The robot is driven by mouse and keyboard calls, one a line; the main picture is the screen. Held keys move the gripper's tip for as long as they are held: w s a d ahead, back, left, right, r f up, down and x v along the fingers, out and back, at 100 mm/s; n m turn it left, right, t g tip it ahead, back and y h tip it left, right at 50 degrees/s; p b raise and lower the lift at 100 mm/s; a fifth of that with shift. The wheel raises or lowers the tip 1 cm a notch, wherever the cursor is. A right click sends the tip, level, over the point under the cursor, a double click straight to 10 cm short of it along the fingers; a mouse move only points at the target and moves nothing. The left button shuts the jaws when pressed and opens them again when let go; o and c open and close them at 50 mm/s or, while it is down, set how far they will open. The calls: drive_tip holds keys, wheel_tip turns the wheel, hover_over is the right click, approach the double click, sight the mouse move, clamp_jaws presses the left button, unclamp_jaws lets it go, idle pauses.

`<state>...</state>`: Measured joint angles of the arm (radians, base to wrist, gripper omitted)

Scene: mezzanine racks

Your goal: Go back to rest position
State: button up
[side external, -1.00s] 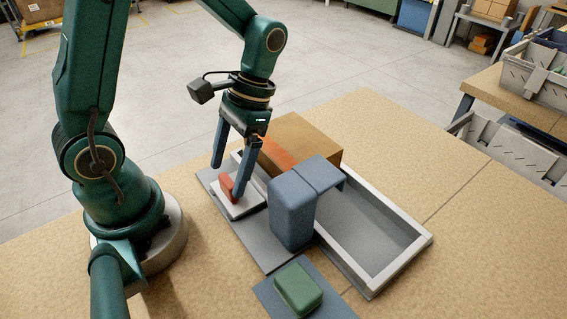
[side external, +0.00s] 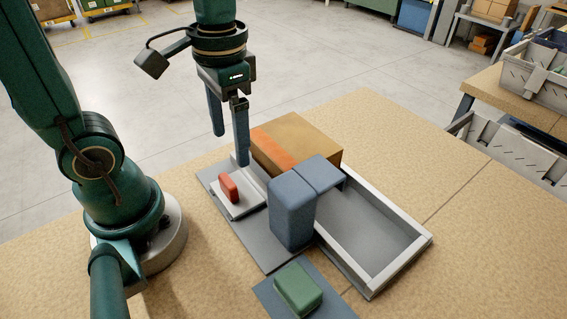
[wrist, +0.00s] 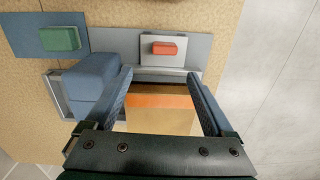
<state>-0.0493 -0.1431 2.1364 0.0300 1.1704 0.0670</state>
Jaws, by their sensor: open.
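My gripper (side external: 230,150) is open and empty, raised above the work in the side external view. In the wrist view its two blue fingers (wrist: 163,75) are spread wide apart. A small red block (side external: 228,187) stands on a white plate (side external: 243,208), clear of the fingers; it also shows in the wrist view (wrist: 164,48).
A blue block (side external: 291,210) stands upright beside the tray's open part. A green block (side external: 298,288) lies on a blue-grey mat (side external: 268,295) at the front. A grey board (side external: 270,255) lies under the white plate. The tabletop at right is clear.

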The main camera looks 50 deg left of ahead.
drive_tip(key=shift+s+d+r+t, duration=0.25)
drive_tip(key=shift+r+t, duration=0.2)
drive_tip(key=shift+t, duration=0.5)
drive_tip(key=shift+s+d+r+t, duration=0.25)
drive_tip(key=shift+r+t, duration=0.2)
drive_tip(key=shift+t, duration=0.55)
drive_tip(key=shift+s+d+r+t, duration=0.25)
drive_tip(key=shift+r+t, duration=0.2)
drive_tip(key=shift+t, duration=0.5)
